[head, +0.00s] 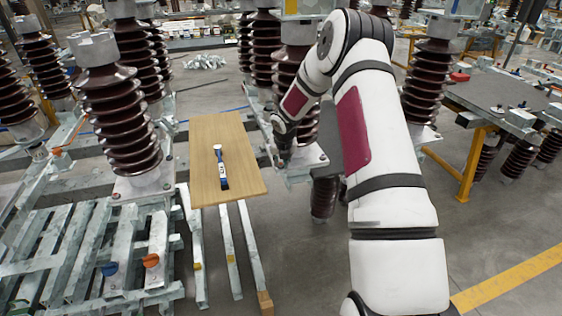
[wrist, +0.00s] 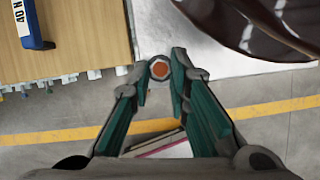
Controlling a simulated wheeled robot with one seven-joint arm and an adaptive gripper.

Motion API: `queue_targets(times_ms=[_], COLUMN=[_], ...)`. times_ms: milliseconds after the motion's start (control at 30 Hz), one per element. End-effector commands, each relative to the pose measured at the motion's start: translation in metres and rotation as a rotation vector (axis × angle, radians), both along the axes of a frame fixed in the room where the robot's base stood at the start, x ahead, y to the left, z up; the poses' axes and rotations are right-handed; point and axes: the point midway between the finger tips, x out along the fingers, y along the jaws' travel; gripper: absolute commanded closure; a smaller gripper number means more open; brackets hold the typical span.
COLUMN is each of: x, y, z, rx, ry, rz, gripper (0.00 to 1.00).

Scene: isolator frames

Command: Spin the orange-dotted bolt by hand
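The orange-dotted bolt (wrist: 160,68) is a grey head with an orange dot on top, seen from above in the wrist view. It sits between the two fingertips of my gripper (wrist: 160,72). The fingers are drawn in to about the width of the bolt head, one pad on each side, and appear shut on it. In the head view my gripper (head: 284,150) is lowered beside the foot of a brown insulator, just right of the wooden board. The bolt is hidden there by my gripper.
A wooden board (head: 205,150) lies left of my gripper, with a blue-and-white tool (head: 222,168) on it, partly seen in the wrist view (wrist: 30,22). Brown ribbed insulators (head: 120,115) stand close around. A dark table (head: 490,92) is at the right.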

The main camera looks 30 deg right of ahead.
Motion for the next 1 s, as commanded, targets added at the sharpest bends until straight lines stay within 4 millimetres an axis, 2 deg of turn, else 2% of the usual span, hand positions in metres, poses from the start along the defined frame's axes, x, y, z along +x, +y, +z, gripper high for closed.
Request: queue_targets(times_ms=[367, 1000], x=[0.0013, 0.005], y=[0.0012, 0.004], z=[-0.0013, -0.0019], rx=[-0.002, -0.001], ry=[0.003, 0.001], rz=[-0.069, -0.534], gripper=[1.0, 1.0])
